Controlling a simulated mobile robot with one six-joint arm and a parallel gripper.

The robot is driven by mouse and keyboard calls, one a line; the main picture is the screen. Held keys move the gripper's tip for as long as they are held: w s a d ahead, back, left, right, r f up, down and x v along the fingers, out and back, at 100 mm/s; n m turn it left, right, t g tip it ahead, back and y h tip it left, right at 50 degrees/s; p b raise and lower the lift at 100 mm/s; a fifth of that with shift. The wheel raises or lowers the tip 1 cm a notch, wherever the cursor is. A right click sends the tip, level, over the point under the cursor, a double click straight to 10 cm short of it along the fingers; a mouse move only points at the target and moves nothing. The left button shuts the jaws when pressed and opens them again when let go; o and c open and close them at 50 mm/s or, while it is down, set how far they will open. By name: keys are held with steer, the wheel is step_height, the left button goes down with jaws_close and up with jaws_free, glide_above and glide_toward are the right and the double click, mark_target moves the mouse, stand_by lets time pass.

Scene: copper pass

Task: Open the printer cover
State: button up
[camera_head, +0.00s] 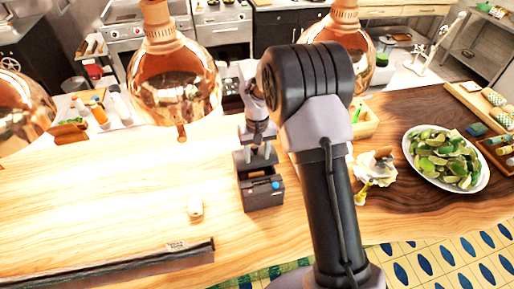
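The printer (264,198) is a small dark box on the wooden counter, near the middle of the view. A red and a blue button show on its front part. My gripper (258,157) points down over the printer's top, with its two fingers apart and nothing visible between them. I cannot tell whether the fingertips touch the cover. The gripper hides part of the printer's top, so how far the cover is open is not clear.
Copper lamps (178,85) hang over the counter (120,200). A small pale object (195,207) lies left of the printer. To the right are a crumpled paper with food (372,168) and a plate of lime wedges (445,158). The counter left of the printer is mostly clear.

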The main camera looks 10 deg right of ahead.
step_height(320, 180, up, 17)
steer(key=shift+r+p, duration=0.2)
steer(key=shift+p, duration=0.25)
